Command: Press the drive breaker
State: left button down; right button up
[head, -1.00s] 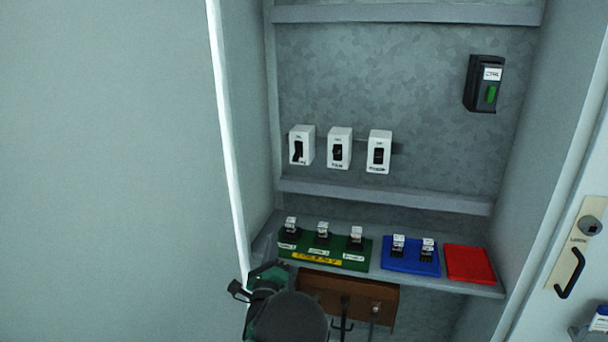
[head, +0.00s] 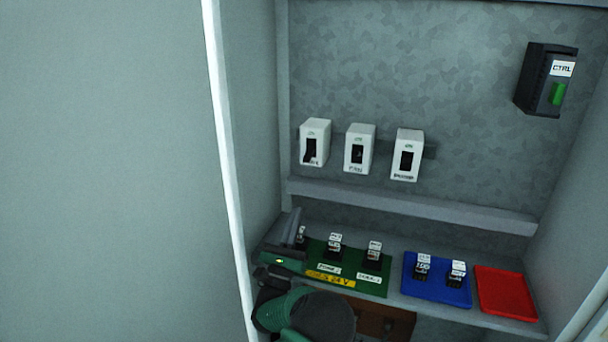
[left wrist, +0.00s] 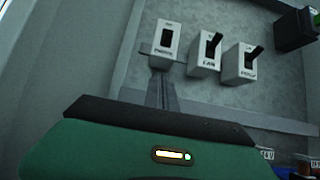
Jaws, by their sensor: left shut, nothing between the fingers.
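Three white breakers are mounted in a row on the cabinet's back wall: left (head: 315,143), middle (head: 359,149) and right (head: 407,155). Each has a dark switch window. Their small labels are too blurred for me to tell surely which is the drive breaker. My left gripper (head: 295,228) is shut and empty, low at the cabinet's left side, below the left breaker and apart from it. In the left wrist view its closed fingers (left wrist: 162,88) point up toward the leftmost breaker (left wrist: 165,38). My right gripper is out of view.
A black CTRL box (head: 547,80) with a green button is at upper right. A shelf below holds a green tray (head: 348,279) and a blue tray (head: 436,288) with small relays, and a red tray (head: 505,293). A ledge (head: 410,204) runs under the breakers. The cabinet's left edge (head: 228,170) stands close to my arm.

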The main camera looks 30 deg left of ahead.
aim_at(308, 156)
pick_arm(q)
jog(key=x, duration=0.3)
jog(key=p+x, duration=0.1)
jog(key=x, duration=0.6)
jog(key=shift+w+d+r+p, duration=0.15)
jog(key=shift+w+d+p, duration=0.1)
jog(key=shift+p, duration=0.1)
jog(key=r, duration=0.1)
jog(key=s+r, duration=0.1)
jog(key=r+p, duration=0.1)
jog(key=shift+s+d+r, duration=0.1)
jog(key=shift+s+d, duration=0.15)
jog(key=shift+s, duration=0.15)
jog(key=shift+w, duration=0.1)
jog(key=shift+a, duration=0.15)
